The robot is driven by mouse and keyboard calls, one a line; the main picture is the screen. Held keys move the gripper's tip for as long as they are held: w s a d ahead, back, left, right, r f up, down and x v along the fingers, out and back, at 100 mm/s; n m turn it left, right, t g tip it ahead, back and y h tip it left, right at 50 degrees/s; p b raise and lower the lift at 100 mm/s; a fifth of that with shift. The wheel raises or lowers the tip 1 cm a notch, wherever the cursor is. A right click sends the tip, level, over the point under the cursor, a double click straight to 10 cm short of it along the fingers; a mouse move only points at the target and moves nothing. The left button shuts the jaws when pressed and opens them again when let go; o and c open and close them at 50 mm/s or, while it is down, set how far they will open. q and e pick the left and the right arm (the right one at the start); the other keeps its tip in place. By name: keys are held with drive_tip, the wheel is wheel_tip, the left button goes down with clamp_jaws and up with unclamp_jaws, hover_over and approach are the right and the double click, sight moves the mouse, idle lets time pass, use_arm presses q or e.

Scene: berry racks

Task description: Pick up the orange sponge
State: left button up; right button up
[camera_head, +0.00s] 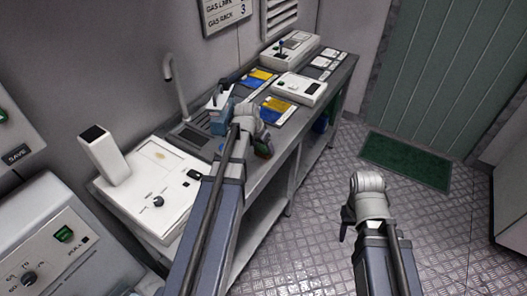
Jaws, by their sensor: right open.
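I cannot make out an orange sponge in this view. My left arm reaches over the bench, and the left gripper (263,148) is at its far end by the bench's front edge. It is small and dark here, and its fingers cannot be told apart. My right gripper (347,218) is open, over the metal floor to the right of the bench and apart from it. The left arm hides part of the bench top and its front edge.
The bench (285,150) runs along the wall. It holds a white scale-like device (155,200), a sink with a tall tap (175,85), blue-and-yellow packets (278,108) and white devices (299,88). A green mat (405,160) lies by the door. The floor (310,250) is clear.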

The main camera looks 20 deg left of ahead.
sight(262, 149)
use_arm(q)
drive_tip(key=c, duration=0.8)
drive_tip(key=shift+o, duration=0.2)
wheel_tip(262, 149, up, 10)
drive_tip(key=p, duration=1)
drive_tip(key=o, duration=0.8)
drive_tip(key=c, duration=0.7)
drive_tip(key=shift+a, duration=0.1)
